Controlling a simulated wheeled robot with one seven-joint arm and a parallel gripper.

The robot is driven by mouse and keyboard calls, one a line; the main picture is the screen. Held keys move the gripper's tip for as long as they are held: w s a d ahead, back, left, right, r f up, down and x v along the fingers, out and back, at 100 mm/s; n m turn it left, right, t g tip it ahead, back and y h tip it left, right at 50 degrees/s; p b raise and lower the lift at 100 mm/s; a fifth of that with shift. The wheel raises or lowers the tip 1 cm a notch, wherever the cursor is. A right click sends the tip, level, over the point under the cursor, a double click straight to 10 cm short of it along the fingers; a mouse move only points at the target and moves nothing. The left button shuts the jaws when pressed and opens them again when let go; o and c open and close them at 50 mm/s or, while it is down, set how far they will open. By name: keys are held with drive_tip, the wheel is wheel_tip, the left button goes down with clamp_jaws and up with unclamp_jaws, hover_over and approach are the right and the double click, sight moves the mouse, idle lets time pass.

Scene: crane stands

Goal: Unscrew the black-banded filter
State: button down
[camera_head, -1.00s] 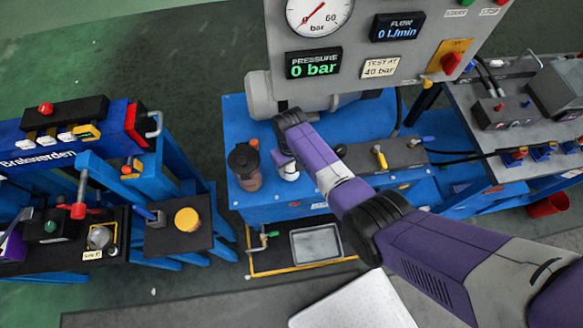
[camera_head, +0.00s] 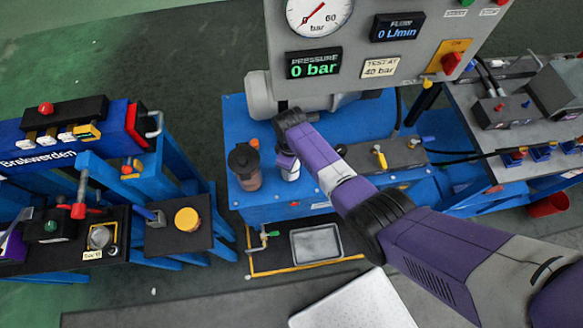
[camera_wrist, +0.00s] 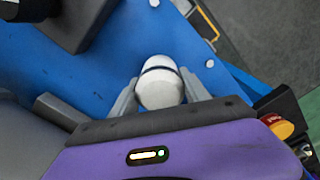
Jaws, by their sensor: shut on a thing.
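The black-banded filter is a white rounded canister with a dark band. In the wrist view the filter (camera_wrist: 159,86) sits between the two fingers of my gripper (camera_wrist: 158,98), which is shut on it. In the head view the filter (camera_head: 290,174) shows only in part below my purple wrist, above the blue bench top (camera_head: 240,115). My gripper's fingers are mostly hidden there by the wrist. Whether the filter is still seated in its mount cannot be told.
A dark-capped brownish canister (camera_head: 245,170) stands just left of the filter. A grey gauge panel (camera_head: 375,60) reading 0 bar rises behind. A black block with a yellow-handled valve (camera_head: 380,155) lies to the right. A grey tray (camera_head: 316,243) sits below the bench front.

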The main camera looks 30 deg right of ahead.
drive_tip(key=n, duration=0.3)
drive_tip(key=shift+n, duration=0.3)
drive_tip(key=n, duration=0.3)
drive_tip(key=shift+n, duration=0.9)
drive_tip(key=n, duration=0.5)
